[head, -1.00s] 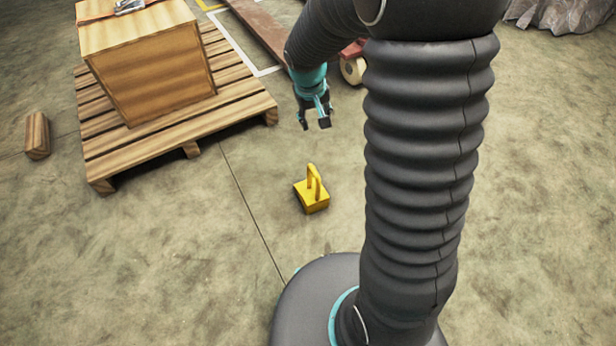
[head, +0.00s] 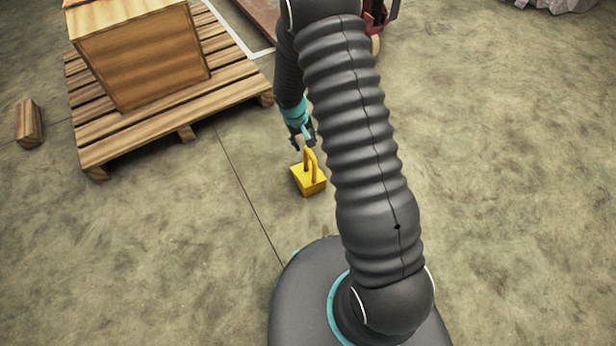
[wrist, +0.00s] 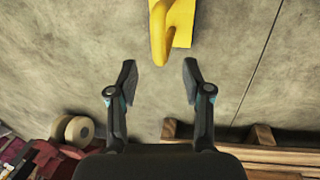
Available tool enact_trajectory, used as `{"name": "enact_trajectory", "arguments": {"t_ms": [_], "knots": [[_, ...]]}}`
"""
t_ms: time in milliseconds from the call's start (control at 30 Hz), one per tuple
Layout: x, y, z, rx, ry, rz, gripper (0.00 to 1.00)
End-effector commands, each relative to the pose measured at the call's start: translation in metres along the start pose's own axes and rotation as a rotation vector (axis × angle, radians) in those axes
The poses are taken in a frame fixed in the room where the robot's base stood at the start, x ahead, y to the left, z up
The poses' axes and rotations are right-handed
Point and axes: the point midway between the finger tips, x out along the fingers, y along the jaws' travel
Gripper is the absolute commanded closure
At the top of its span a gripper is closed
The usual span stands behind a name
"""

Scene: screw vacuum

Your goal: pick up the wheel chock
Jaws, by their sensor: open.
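The yellow wheel chock (head: 308,181) with its looped handle stands on the concrete floor in front of my base in the head view. In the wrist view the chock (wrist: 181,22) is at the top edge, partly cut off, with its handle beyond my fingertips. My gripper (head: 303,141) is just behind the chock's handle in the head view, pointing down. In the wrist view my gripper (wrist: 159,78) has its two fingers spread apart with bare floor between them. It holds nothing, and I cannot tell whether it touches the handle.
A wooden pallet (head: 180,125) with a wooden crate (head: 145,60) stands at the upper left. A small wood block (head: 29,123) lies left of it. A red wheeled object (wrist: 40,157) with pale wheels shows lower left in the wrist view. Floor around the chock is clear.

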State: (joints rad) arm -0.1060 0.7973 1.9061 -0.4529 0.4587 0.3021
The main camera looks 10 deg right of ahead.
Motion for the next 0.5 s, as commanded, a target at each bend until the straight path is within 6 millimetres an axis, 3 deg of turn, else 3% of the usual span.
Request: {"name": "enact_trajectory", "arguments": {"t_ms": [500], "knots": [[0.052, 0.001, -0.002, 0.002, -0.002, 0.0, 0.5]]}}
